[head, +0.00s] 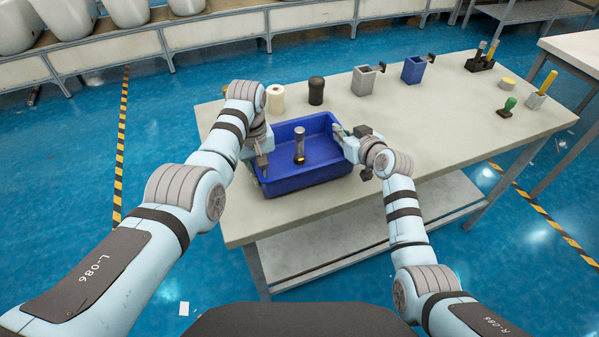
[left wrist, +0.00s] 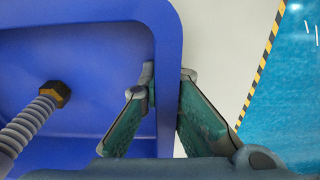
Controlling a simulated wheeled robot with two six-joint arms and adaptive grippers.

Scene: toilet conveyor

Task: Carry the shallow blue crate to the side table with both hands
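The shallow blue crate (head: 290,183) sits at the near left part of the grey table and appears to rest on it. A ribbed grey part with a brass hex end (head: 299,146) is inside; it also shows in the left wrist view (left wrist: 36,118). My left gripper (head: 260,150) is at the crate's left end. In the left wrist view its green-padded fingers (left wrist: 168,85) are either side of the crate wall (left wrist: 168,50) and look closed on it. My right gripper (head: 350,133) straddles the right end wall; its grip there is unclear.
The grey table (head: 440,125) bears a cream roll (head: 275,98), a black cylinder (head: 316,91), a grey box (head: 364,80), a blue box (head: 414,69) and a green-handled stamp (head: 508,107). A white side table (head: 580,48) stands at right. Blue floor lies in front.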

